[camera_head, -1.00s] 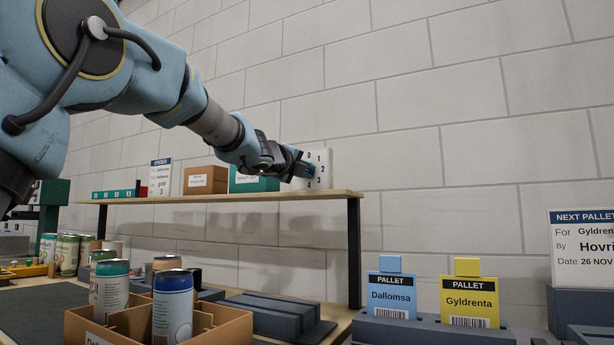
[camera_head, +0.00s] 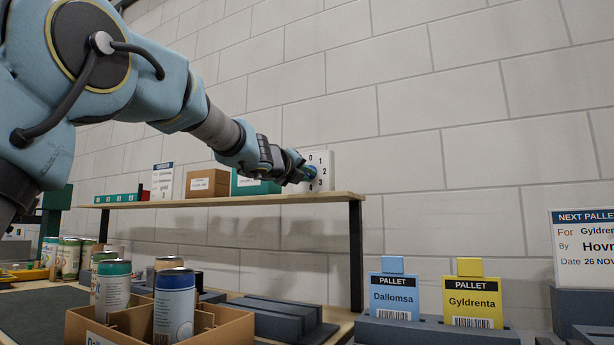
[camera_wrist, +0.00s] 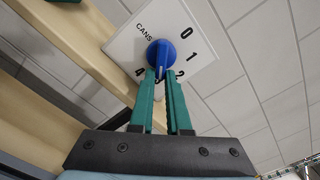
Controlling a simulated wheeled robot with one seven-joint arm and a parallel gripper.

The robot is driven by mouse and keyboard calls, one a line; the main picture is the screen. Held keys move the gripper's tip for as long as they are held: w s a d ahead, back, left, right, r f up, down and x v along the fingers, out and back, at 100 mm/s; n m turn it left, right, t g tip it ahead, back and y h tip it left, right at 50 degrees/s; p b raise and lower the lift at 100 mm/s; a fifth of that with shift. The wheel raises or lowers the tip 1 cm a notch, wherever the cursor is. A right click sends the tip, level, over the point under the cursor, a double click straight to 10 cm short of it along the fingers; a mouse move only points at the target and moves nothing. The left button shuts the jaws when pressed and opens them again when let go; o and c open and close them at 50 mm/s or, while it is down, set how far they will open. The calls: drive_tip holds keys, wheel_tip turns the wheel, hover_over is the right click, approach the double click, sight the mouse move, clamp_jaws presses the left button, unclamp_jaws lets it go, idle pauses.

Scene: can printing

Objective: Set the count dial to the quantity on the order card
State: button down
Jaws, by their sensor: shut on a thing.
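The grip points down between the 2 and the 4. The fingers cover most of the mark there. The order card (camera_head: 162,180) stands on the shelf at left. Its small text is hard to read, but its bottom line looks like a 3.
The shelf (camera_head: 225,202) runs below my arm with a cardboard box (camera_head: 207,183) and a green box (camera_head: 250,188). A divided carton (camera_head: 230,333) with cans stands below. Blue (camera_head: 394,295) and yellow (camera_head: 472,300) pallet cards stand at right. The wall around the dial is clear.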

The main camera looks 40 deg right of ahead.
drive_tip(key=shift+f, duration=0.1)
drive_tip(key=c, duration=0.9)
unclamp_jaws()
drive_tip(key=shift+a, duration=0.1)
drive_tip(key=b+v, duration=0.1)
drive_tip(key=v, duration=0.9)
drive_tip(key=shift+s+a, duration=0.2)
drive_tip(key=shift+a, duration=0.05)
